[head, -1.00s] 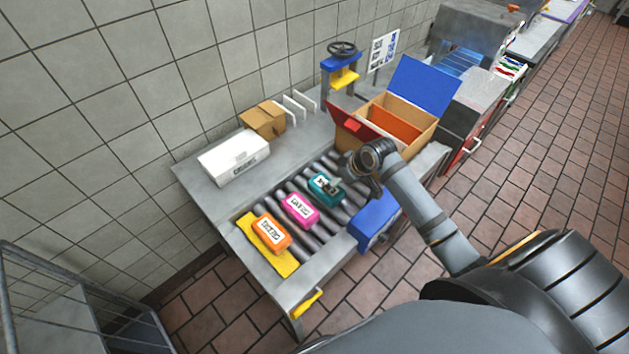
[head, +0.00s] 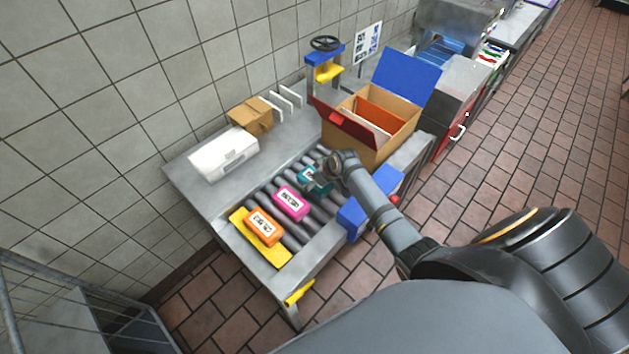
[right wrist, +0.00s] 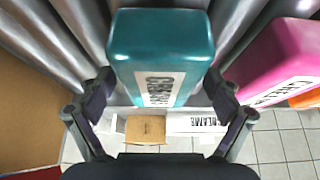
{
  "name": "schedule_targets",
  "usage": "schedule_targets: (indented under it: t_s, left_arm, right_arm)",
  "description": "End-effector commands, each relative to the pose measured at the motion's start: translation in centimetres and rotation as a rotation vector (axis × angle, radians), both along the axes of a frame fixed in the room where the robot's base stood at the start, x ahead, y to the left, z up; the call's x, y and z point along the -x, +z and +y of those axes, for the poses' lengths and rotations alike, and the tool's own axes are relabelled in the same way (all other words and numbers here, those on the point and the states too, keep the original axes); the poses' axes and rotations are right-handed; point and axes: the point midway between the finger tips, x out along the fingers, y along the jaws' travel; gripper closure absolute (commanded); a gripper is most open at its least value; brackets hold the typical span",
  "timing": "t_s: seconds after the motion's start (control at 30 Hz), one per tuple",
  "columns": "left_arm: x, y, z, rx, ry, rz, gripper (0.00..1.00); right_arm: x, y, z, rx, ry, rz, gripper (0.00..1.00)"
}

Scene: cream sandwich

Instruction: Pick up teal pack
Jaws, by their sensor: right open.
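The teal pack (head: 309,176) lies on the roller bed, the farthest of the row of three packs. My right gripper (head: 322,179) is at it and partly covers it in the head view. In the right wrist view the teal pack (right wrist: 160,50) with its white label fills the upper middle. The open fingers of my right gripper (right wrist: 160,95) stand on either side of its near end. I cannot tell if they touch it. My left gripper is not in view.
A pink pack (head: 291,201) and an orange pack (head: 262,228) lie beside it on the rollers. An open carton (head: 368,138) with red and blue flaps stands just behind my right arm. A white box (head: 222,155) and a small brown box (head: 249,117) stand along the wall side.

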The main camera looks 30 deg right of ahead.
Motion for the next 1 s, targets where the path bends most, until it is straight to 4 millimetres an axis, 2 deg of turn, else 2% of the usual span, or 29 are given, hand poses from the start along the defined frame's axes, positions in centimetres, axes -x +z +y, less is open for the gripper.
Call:
schedule_targets:
  t_s: [0.9,1.0]
  left_arm:
    - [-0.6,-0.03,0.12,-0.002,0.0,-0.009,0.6]
    - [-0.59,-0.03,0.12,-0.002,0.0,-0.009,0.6]
  right_arm:
    - [0.01,-0.51,-0.04,0.0,-0.001,0.0,0.09]
    - [0.01,-0.51,-0.04,0.001,0.0,0.0,0.22]
